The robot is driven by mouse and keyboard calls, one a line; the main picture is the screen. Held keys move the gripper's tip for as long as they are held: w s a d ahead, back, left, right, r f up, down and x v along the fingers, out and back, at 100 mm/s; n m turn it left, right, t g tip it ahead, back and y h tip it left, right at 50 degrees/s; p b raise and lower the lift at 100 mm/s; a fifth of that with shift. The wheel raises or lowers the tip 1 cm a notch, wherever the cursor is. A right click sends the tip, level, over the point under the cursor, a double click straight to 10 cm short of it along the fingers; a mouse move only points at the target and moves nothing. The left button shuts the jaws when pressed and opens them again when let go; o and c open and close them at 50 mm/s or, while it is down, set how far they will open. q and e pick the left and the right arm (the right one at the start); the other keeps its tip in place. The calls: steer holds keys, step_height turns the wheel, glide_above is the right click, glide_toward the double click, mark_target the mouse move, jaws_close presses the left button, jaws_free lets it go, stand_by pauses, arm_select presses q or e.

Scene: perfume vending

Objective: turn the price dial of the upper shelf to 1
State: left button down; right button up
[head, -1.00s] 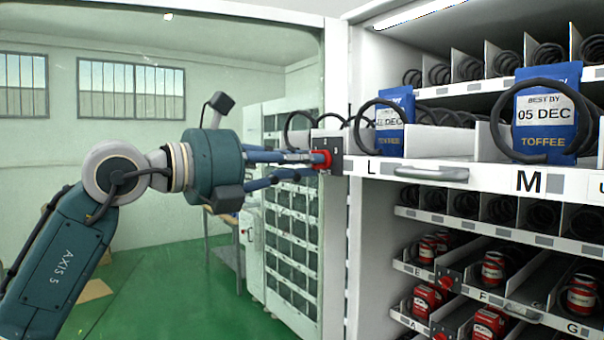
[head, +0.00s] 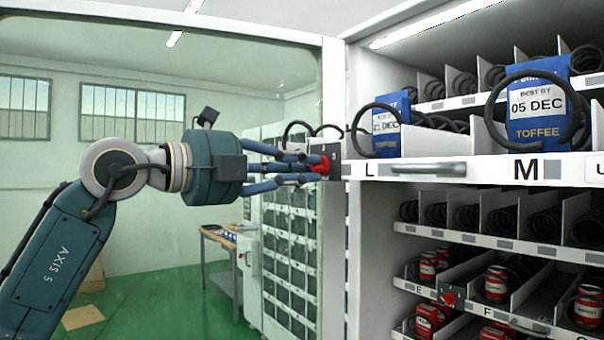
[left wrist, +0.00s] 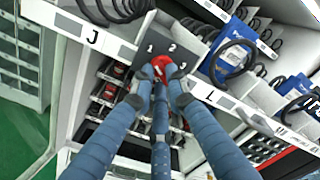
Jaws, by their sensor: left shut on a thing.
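The price dial is a red knob (head: 321,164) on a dark plate (head: 327,151) at the left end of the upper shelf's front. In the left wrist view the red knob (left wrist: 160,66) sits below the printed numbers 1, 2 and 3 on the dark plate (left wrist: 150,45). My left gripper (head: 313,168) is shut on the knob, its blue fingers around it. It also shows in the left wrist view (left wrist: 158,76), where the fingertips cover much of the knob. Which number the knob points to I cannot tell. My right gripper is out of view.
The upper shelf front (head: 480,170) carries labels L and M and a grey handle (head: 428,169). Blue toffee packs (head: 538,112) stand in black coils above it. Lower shelves hold red cans and another red dial (head: 448,298).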

arm_select(q)
steer(key=shift+a+r, duration=0.15)
steer(key=shift+r, duration=0.2)
steer(key=c, duration=1.9)
jaws_free()
steer(key=shift+c, duration=0.2)
steer(key=shift+o, duration=1.1)
steer(key=shift+w+f, duration=0.1)
steer(key=shift+f, duration=0.1)
steer(key=v, duration=1.2)
